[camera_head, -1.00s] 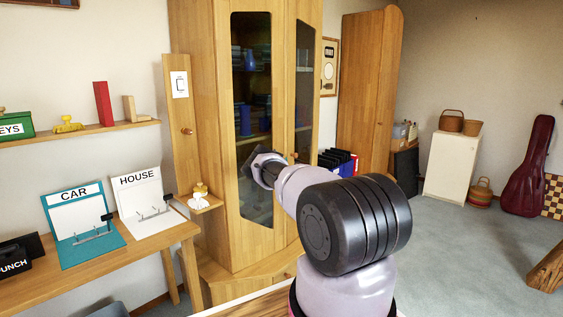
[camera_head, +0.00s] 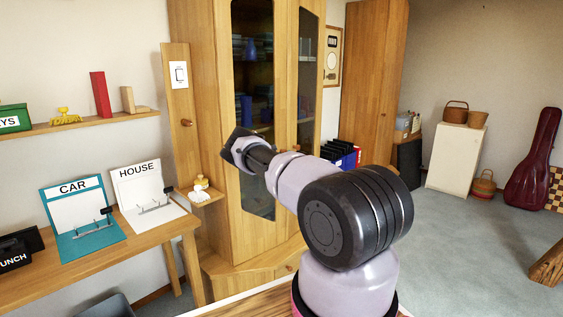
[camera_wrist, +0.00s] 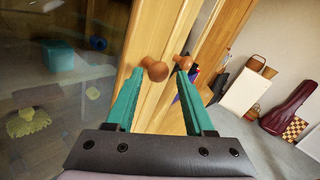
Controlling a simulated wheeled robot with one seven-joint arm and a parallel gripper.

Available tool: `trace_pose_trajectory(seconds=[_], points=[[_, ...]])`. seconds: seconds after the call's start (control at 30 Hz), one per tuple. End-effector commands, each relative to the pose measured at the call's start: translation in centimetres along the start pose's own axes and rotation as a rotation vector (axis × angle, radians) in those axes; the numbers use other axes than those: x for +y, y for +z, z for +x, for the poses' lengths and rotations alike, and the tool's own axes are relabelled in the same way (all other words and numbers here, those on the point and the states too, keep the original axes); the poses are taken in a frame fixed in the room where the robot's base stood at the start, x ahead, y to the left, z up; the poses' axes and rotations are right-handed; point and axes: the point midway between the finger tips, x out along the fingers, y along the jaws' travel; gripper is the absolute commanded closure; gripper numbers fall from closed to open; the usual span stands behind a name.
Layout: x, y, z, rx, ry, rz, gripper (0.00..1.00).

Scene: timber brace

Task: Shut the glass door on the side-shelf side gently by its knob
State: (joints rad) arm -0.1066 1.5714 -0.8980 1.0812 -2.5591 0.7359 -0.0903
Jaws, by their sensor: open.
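The side-shelf-side glass door (camera_head: 284,185) is the left wooden-framed door of the tall cabinet. How far ajar it stands I cannot tell. Its round brown knob (camera_wrist: 154,69) shows in the wrist view near my fingertips; my arm hides it in the head view. My gripper (camera_head: 232,143) is in front of the door's glass. In the wrist view its two teal fingers (camera_wrist: 160,75) are apart and empty, with the knob showing between the tips. Contact cannot be judged. A second knob (camera_wrist: 184,61) shows just right of it, by the right fingertip.
The small side shelf (camera_head: 207,196) with a yellow-and-white item juts out left of the cabinet. A desk (camera_head: 150,245) with CAR and HOUSE boards stands further left. Black and blue files (camera_head: 338,156) are right of the cabinet. Open floor (camera_head: 450,250) lies to the right.

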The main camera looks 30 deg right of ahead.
Motion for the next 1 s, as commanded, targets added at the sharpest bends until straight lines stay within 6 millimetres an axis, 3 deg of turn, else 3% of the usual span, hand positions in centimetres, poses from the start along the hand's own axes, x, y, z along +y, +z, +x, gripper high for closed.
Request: trace_pose_trajectory(seconds=[0.2,0.4,1.0], points=[[0.3,-0.3,-4.2,0.008,0.000,-0.001,0.46],[0.3,-0.4,-6.7,0.010,0.000,0.000,0.46],[0.3,-0.5,-7.4,0.010,0.000,0.000,0.46]])
